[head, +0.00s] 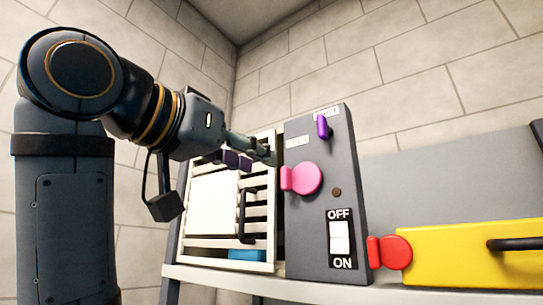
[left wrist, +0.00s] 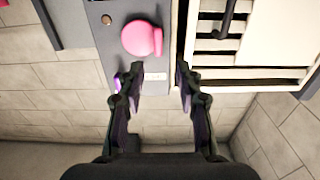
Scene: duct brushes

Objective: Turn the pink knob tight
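The pink knob (head: 307,179), a round disc with a tab on its left side, sits on the front of a grey panel box (head: 310,230). It also shows in the left wrist view (left wrist: 139,38), at the top, beyond my fingertips. My left gripper (head: 250,157) is up and to the left of the knob, in front of the slatted white unit. In the left wrist view my left gripper (left wrist: 160,76) has its fingers spread with nothing between them. It appears apart from the knob. My right gripper is in neither view.
A purple knob (head: 322,126) is above the pink one, and an OFF/ON switch (head: 339,239) below. The slatted white unit (head: 258,197) with a dark handle stands left. A yellow box (head: 450,255) with a red knob (head: 395,252) is right. All stand on a pale shelf (head: 300,290).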

